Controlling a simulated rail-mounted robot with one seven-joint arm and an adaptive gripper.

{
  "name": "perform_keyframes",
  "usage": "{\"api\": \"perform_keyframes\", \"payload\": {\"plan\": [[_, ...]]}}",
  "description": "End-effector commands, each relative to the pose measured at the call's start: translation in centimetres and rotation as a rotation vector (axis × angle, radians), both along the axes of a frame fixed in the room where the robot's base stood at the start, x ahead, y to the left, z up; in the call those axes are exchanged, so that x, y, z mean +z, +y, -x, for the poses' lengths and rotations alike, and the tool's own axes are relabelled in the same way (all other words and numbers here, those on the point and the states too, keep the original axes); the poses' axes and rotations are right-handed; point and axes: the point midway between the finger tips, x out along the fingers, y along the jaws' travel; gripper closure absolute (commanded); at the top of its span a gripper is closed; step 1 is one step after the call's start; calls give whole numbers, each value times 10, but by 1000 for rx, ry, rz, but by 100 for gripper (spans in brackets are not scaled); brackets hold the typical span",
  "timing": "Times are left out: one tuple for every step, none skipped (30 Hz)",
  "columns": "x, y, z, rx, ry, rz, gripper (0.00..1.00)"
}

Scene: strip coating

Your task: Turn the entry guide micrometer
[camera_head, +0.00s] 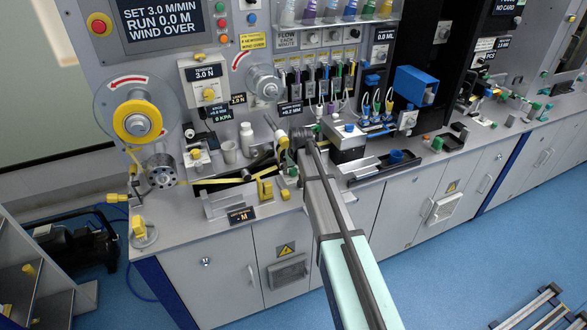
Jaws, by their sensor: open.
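My gripper (298,140) is at the bench top, at the end of my arm, which reaches up from the bottom of the view. It is small and dark here, and its fingers are hard to make out. A small yellow-tipped part (282,137) shows just left of it. I cannot tell whether this is the entry guide micrometer or whether the gripper touches it. A small label reading about +0.2 MM (290,108) is above the gripper. A yellow strip (215,181) runs along the bench from the roller on the left toward the gripper. My wrist hides part of this area.
A grey block (347,142) is close right of my gripper.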

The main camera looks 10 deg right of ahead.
Motion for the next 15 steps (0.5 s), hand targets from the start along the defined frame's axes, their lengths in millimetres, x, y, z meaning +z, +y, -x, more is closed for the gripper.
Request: {"api": "perform_keyframes", "payload": {"plan": [[-1,0,0,0,0,0,41],[-1,0,0,0,0,0,41],[-1,0,0,0,0,0,41],[-1,0,0,0,0,0,41],[-1,0,0,0,0,0,41],[-1,0,0,0,0,0,41],[-1,0,0,0,0,0,41],[-1,0,0,0,0,0,44],[-1,0,0,0,0,0,59],[-1,0,0,0,0,0,69],[-1,0,0,0,0,0,80],[-1,0,0,0,0,0,94],[-1,0,0,0,0,0,100],[-1,0,0,0,0,0,100],[-1,0,0,0,0,0,100]]}}
